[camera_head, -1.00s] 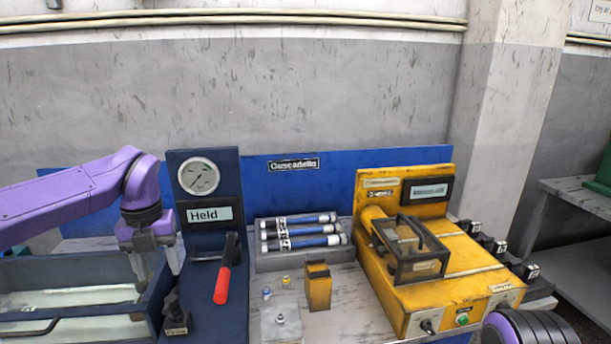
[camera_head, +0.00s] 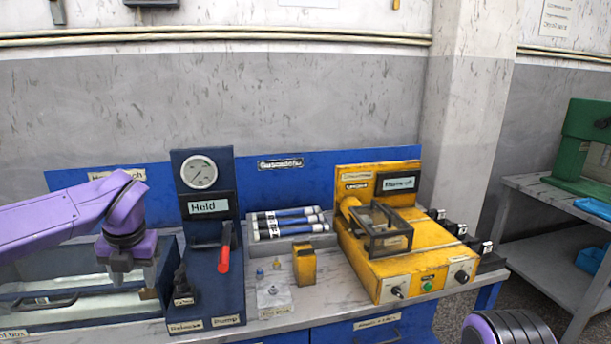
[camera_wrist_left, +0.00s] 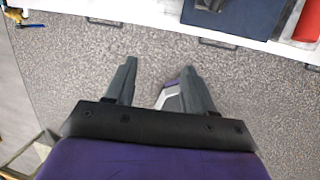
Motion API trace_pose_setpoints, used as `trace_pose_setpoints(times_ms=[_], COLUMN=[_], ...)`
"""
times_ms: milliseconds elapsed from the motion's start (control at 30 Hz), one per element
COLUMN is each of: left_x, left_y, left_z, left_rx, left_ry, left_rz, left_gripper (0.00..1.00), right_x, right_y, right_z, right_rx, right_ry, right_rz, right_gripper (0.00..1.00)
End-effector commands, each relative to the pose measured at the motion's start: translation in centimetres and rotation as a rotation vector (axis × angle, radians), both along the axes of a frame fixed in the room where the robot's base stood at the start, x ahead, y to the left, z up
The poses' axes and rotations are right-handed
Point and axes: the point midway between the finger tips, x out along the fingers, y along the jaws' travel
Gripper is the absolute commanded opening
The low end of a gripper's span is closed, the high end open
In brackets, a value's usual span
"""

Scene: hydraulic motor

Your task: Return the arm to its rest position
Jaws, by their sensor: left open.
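My left arm comes in from the left in the head view, purple with a dark wrist joint. Its gripper (camera_head: 132,287) points down over the open blue-grey bin (camera_head: 28,315) at the left end of the bench. The wrist view shows the two grey fingers of the left gripper (camera_wrist_left: 160,75) spread apart, with nothing held between them and speckled floor behind. My right gripper is not in view; only a rounded dark and purple part of mine shows at the lower right of the head view.
A dark blue stand with a gauge (camera_head: 199,172) and red-handled lever (camera_head: 223,260) stands just right of the gripper. Farther right are a rack of blue cylinders (camera_head: 288,222), a small yellow block (camera_head: 304,264) and a yellow machine (camera_head: 430,250). A side table (camera_head: 545,190) stands at far right.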

Motion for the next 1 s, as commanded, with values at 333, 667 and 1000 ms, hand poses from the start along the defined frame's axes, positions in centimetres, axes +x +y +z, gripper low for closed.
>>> trace_pose_setpoints(times_ms=[333,667,1000], left_x=[1.7,-9.5,-31.2], left_y=[0.8,-5.2,-4.2], left_z=[-9.0,-29.5,-39.3], left_rx=[0.599,0.968,0.652], left_ry=[0.017,0.308,0.609], left_rz=[-0.568,-1.786,-2.57], left_gripper=[0.54,0.54,0.54], right_x=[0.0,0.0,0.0], right_y=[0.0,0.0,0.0], right_z=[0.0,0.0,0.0], right_rx=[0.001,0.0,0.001], right_ry=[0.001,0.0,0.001], right_rz=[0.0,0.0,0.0], right_gripper=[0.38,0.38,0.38])
